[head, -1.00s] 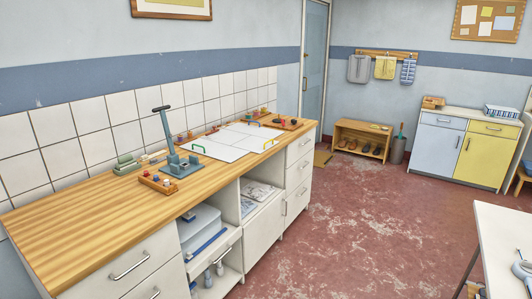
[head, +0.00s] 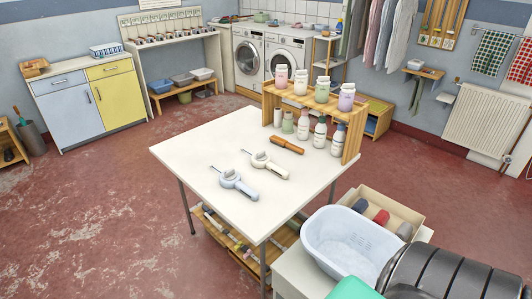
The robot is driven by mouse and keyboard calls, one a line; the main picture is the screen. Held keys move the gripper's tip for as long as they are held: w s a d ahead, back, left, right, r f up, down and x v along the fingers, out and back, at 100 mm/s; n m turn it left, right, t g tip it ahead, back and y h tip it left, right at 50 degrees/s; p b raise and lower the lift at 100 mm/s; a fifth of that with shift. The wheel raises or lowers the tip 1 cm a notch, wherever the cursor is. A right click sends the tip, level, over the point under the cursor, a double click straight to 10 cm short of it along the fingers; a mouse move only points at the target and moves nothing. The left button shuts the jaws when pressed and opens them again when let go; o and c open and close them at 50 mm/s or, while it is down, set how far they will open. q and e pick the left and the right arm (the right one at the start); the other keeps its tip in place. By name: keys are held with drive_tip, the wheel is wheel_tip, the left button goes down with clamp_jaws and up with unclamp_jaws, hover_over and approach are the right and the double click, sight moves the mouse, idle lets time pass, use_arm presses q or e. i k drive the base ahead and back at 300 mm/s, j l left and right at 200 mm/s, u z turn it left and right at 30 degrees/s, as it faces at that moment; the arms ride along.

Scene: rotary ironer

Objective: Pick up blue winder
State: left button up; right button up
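A pale blue winder (head: 237,183) lies flat on the white table (head: 185,150), near its front left part. A cream winder of similar shape (head: 264,164) lies just behind it and to the right, apart from it. Nothing covers the pale blue winder. Neither of my grippers shows in the head view.
An orange-brown tool (head: 287,145) lies behind the winders. A wooden shelf (head: 352,143) with several bottles and jars stands at the table's back right. A white tub (head: 350,245) and a dark ribbed cylinder (head: 440,272) stand at the front right. Red floor (head: 120,200) is clear on the left.

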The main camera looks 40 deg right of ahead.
sight(237, 184)
drive_tip(key=i+j+z, duration=0.1)
drive_tip(key=i+z, duration=0.35)
drive_tip(key=i+j+z, duration=0.15)
drive_tip(key=z, duration=0.35)
drive_tip(key=i+j+z, duration=0.6)
drive_tip(key=j+z, duration=0.15)
drive_tip(key=z, duration=0.2)
